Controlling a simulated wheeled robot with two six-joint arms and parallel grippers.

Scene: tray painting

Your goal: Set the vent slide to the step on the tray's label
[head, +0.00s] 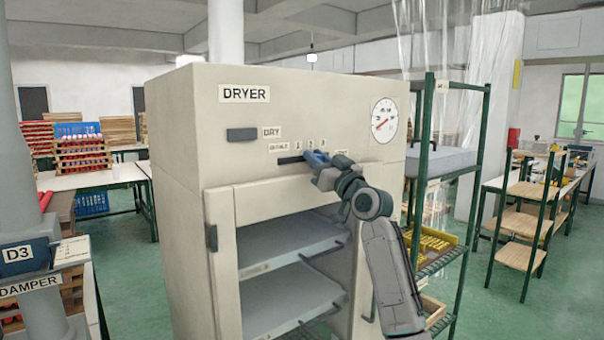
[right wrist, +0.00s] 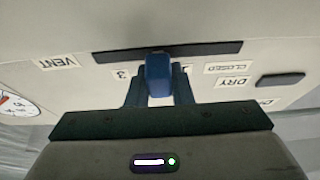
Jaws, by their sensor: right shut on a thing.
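The vent slide's blue knob (head: 317,158) sits in a dark horizontal slot (head: 290,159) on the front of the beige dryer (head: 180,110). My right gripper (head: 322,170) is shut on the knob; the right wrist view shows the blue knob (right wrist: 158,70) between the two fingers (right wrist: 158,92). In that upside-down view, label 3 (right wrist: 122,75) is just left of the knob, and another, partly hidden step label (right wrist: 187,68) is just right. CLOSED (right wrist: 224,68) and VENT (right wrist: 59,62) mark the ends. A tray label is not readable. My left gripper is not in view.
A dark DRY control (head: 242,134) and a round gauge (head: 384,121) are on the dryer front. Grey shelves (head: 285,295) show in its open lower bay. A green rack (head: 478,150) stands close right. A D3 DAMPER post (head: 40,300) stands at left.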

